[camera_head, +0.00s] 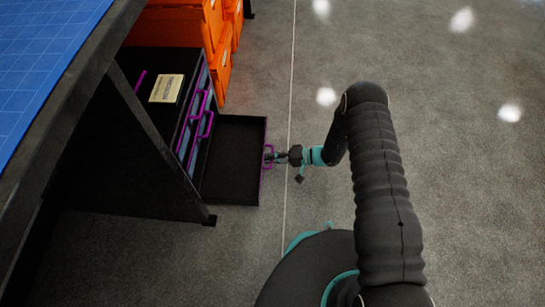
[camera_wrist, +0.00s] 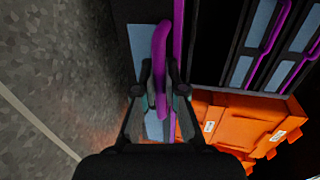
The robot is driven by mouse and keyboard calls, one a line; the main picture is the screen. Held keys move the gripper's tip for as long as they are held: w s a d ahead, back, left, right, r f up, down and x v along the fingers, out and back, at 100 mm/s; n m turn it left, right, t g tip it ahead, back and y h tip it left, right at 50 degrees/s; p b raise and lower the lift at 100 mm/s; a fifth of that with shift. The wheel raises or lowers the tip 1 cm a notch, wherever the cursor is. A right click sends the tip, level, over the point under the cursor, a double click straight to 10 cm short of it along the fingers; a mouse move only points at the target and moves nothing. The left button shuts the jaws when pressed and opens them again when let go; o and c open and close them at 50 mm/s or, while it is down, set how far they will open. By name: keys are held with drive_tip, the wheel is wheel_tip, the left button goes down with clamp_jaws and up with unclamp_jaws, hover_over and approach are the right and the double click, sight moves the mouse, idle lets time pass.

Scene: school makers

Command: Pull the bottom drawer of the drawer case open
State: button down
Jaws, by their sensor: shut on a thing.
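The drawer case (camera_head: 207,88) is dark with purple handles and stands under the table at the left of the head view. Its bottom drawer (camera_head: 232,160) is pulled well out to the right; its black inside looks empty. My gripper (camera_head: 272,158) is at the front of this drawer, shut on its purple handle (camera_head: 267,152). In the wrist view the handle (camera_wrist: 161,45) runs between the fingers of my gripper (camera_wrist: 159,92). The upper drawers, with purple handles (camera_head: 206,124), look closed.
A small labelled box (camera_head: 166,88) lies on top of the case. Orange crates (camera_head: 216,45) are stacked behind it. A table with a blue mat (camera_head: 40,50) and a dark frame leg (camera_head: 165,145) is at the left. The grey floor (camera_head: 470,150) at the right is clear.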

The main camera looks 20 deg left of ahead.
drive_tip(key=c, duration=1.2)
unclamp_jaws()
drive_tip(key=shift+d, duration=0.1)
drive_tip(key=v, duration=1.2)
drive_tip(key=shift+w, duration=0.1)
